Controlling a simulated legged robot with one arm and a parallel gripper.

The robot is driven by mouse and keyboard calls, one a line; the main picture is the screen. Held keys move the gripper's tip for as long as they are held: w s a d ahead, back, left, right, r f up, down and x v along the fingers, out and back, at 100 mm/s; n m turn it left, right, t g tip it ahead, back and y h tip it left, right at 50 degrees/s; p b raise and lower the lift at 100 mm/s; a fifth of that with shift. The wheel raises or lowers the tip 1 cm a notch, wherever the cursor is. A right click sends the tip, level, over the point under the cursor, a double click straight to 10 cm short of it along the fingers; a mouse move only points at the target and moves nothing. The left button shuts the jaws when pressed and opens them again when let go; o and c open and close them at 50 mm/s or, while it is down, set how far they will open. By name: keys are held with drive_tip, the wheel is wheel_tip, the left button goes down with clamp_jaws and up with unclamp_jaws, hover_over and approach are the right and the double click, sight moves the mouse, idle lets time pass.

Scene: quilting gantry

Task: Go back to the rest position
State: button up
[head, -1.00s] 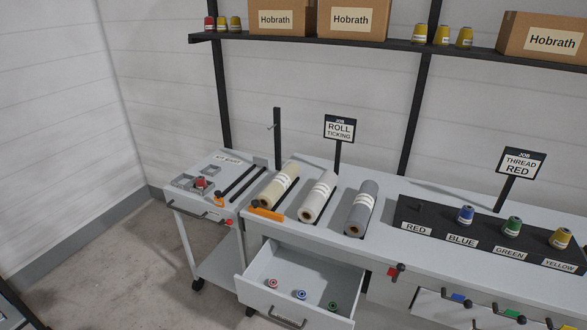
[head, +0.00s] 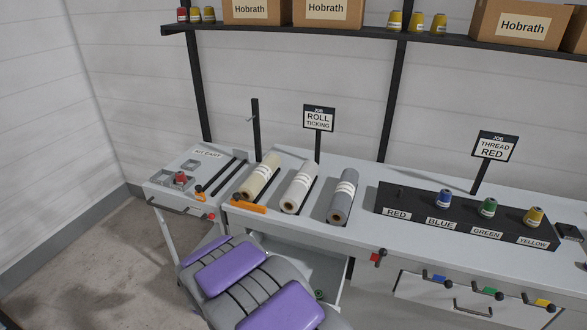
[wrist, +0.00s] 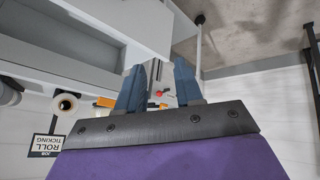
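My gripper (wrist: 161,76) shows in the wrist view with its two blue fingers apart and nothing held between them. My purple and grey arm fills the lower middle of the head view, in front of the open drawer (head: 290,241); its fingers cannot be made out there. In the wrist view, the kit cart (wrist: 165,81) shows beyond and between the fingers. In the head view, the kit cart (head: 207,153) stands at the left with a red spool (head: 181,178) in its tray. The arm hides most of the drawer's inside; one green spool (head: 319,294) shows.
Cream (head: 259,176), white (head: 299,187) and grey (head: 342,196) rolls lie on the bench. A black thread rack (head: 385,201) holds blue (head: 444,198), green (head: 488,207) and yellow (head: 534,217) spools; its red place is empty. Floor (head: 95,245) is clear at the left.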

drive_tip(key=s+d+r+m+g+y, duration=0.1)
drive_tip(key=s+d+r+g, duration=0.1)
drive_tip(key=s+d+r, duration=0.45)
drive_tip(key=s+d+r+m+g+y, duration=0.15)
drive_tip(key=s+d+r, duration=0.25)
drive_tip(key=d+r, duration=0.55)
drive_tip(key=s+d+r+m+g+h, duration=0.2)
drive_tip(key=s+d+r, duration=0.2)
drive_tip(key=s+d, duration=0.4)
drive_tip(key=s+d+r+m+g+h, duration=0.2)
drive_tip(key=s+d, duration=0.7)
drive_tip(key=s, duration=0.7)
wheel_tip(320, 180, up, 2)
drive_tip(key=shift+s+d+r+g, duration=0.15)
drive_tip(key=shift+s+d+g, duration=0.2)
drive_tip(key=shift+g, duration=0.3)
